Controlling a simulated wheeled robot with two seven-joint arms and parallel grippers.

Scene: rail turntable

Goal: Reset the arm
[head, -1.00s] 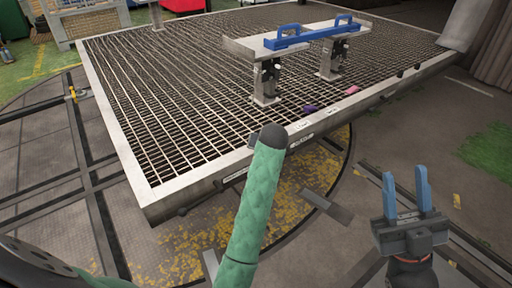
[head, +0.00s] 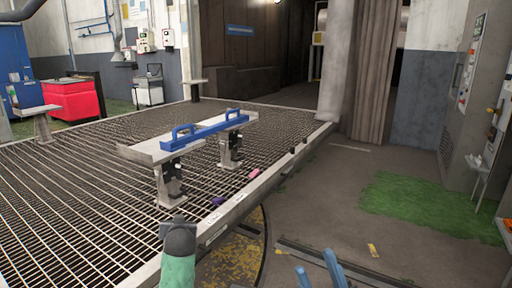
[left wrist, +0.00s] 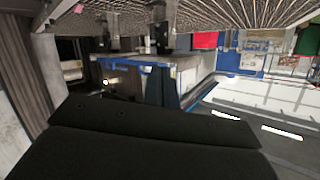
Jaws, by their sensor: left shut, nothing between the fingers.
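My right gripper (head: 314,262) shows at the bottom edge of the head view. Its two blue fingers stand apart with nothing between them; its body is cut off below. A green-covered arm part with a dark rounded end (head: 180,242) stands to its left, in front of the platform edge. My left gripper (left wrist: 166,88) shows as dark blue fingers beyond a large black surface in the left wrist view, shut with nothing held. In the head view I cannot make out its fingers.
A grated platform (head: 75,215) carries a metal bench (head: 150,153) with a blue handled bar (head: 205,130). A red cabinet (head: 75,100) stands behind. At right are open floor, green turf (head: 425,205), a curtain (head: 375,75) and a grey cabinet (head: 465,110).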

